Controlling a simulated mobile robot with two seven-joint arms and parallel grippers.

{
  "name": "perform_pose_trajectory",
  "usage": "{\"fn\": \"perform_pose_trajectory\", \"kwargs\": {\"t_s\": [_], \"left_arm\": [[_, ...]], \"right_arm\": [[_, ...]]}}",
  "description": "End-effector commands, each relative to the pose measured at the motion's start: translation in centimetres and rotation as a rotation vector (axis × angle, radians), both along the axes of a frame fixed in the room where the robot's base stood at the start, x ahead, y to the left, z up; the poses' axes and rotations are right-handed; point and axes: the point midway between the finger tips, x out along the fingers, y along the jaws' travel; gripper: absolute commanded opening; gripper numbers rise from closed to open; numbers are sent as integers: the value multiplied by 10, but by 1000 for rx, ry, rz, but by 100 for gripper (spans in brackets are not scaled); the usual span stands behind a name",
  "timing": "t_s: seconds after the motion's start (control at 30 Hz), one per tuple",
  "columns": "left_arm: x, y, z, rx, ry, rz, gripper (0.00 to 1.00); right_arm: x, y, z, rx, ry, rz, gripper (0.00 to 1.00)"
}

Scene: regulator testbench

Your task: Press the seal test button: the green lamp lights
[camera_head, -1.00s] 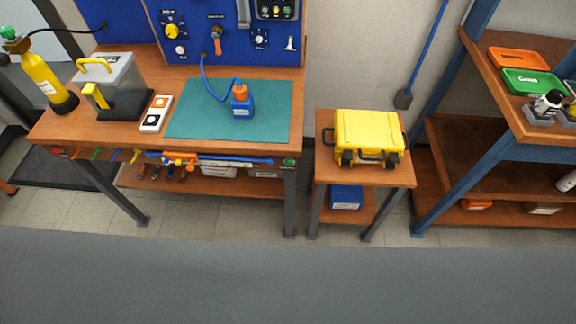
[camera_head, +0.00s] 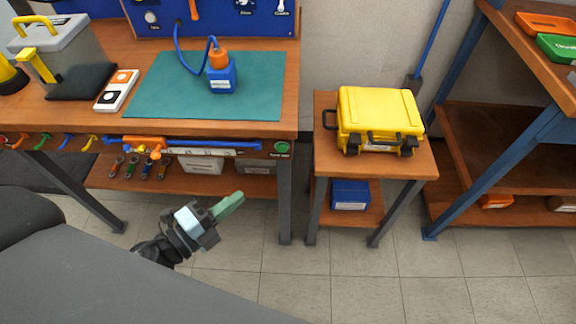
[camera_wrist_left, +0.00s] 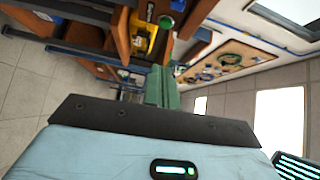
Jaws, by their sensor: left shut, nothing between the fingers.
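A green round button (camera_head: 282,147) sits on the bench's front edge near the right leg, with a small label below it too small to read for certain. It is probably the green disc (camera_wrist_left: 166,22) just beyond my fingers in the left wrist view. My left gripper (camera_head: 236,198) is shut and empty, in front of the bench, below and left of the button and clearly apart from it. Its green fingers (camera_wrist_left: 160,82) are together in the left wrist view. I cannot pick out a lit green lamp. My right gripper is not in view.
A blue bottle (camera_head: 222,77) with a hose stands on the green mat (camera_head: 262,92). Tools hang along the bench front (camera_head: 150,145). A yellow case (camera_head: 380,117) sits on a side table (camera_head: 415,165) to the right. Floor before the bench is open.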

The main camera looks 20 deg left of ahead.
Motion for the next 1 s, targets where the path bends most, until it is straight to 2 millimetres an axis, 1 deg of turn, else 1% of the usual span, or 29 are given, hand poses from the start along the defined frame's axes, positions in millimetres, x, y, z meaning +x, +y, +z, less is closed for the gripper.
{"fn": "perform_pose_trajectory", "kwargs": {"t_s": [0.13, 0.43, 0.57, 0.73, 1.0], "left_arm": [[4, -1, 1, 38, -27, -20, 0], [4, -2, 2, 37, -26, -20, 0], [9, -4, 2, 34, -27, -19, 0], [28, -15, 4, 35, -30, -20, 0], [72, -39, 4, 33, -29, -19, 0]], "right_arm": [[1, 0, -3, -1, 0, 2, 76], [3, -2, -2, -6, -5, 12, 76], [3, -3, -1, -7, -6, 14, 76], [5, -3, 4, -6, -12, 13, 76], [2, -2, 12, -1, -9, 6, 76]]}}
